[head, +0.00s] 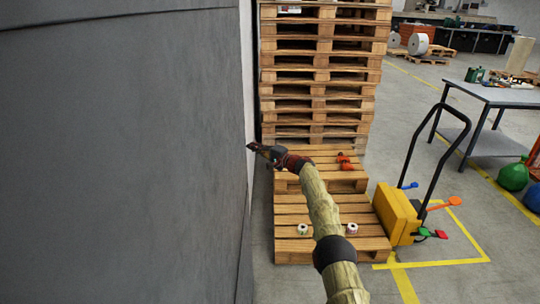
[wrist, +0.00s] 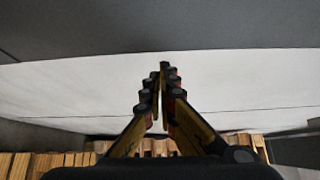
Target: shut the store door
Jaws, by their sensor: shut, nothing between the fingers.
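A large flat dark grey panel (head: 120,150) fills the left of the head view; it looks like the store door, but I cannot be sure. No handle shows on it. A narrow pale strip (head: 245,70) runs upright along its right edge. My gripper (head: 251,146) is shut and empty, pointing left at that edge. In the wrist view the closed fingertips (wrist: 163,68) are in front of a pale flat surface (wrist: 70,90), with a dark grey band (wrist: 160,25) above it. I cannot tell whether the fingertips touch the surface.
A tall stack of wooden pallets (head: 318,80) stands just right of the panel's edge. Low pallets (head: 330,245) with small rolls lie below my arm. A yellow pallet truck (head: 397,213) stands right of them. A grey table (head: 505,93) is farther right; open floor lies between.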

